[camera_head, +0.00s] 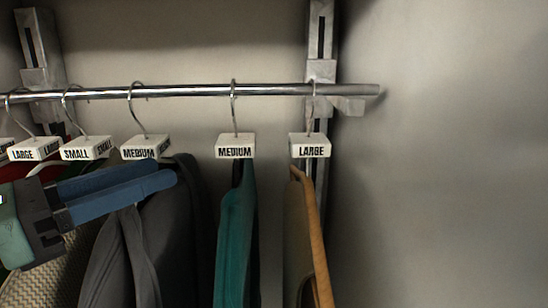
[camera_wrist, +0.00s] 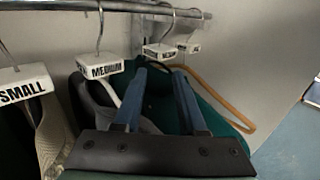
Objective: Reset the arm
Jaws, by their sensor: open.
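My gripper (camera_head: 168,178) is at the left in the head view, in front of the hanging clothes and just below the size tags. Its two blue fingers are apart with nothing held between them. In the wrist view my gripper (camera_wrist: 166,80) points toward a teal garment (camera_wrist: 217,108) and the rail's end. The teal garment (camera_head: 235,240) hangs under a MEDIUM tag (camera_head: 236,147) in the head view. To its left a dark grey garment (camera_head: 175,235) hangs, partly hidden by my gripper.
A metal rail (camera_head: 200,91) runs across the top, carrying several hooks with white size tags. A wooden hanger (camera_head: 313,235) hangs under the LARGE tag (camera_head: 310,147). A bracket (camera_head: 322,85) holds the rail near its right end. The wall at the right (camera_head: 450,180) is bare.

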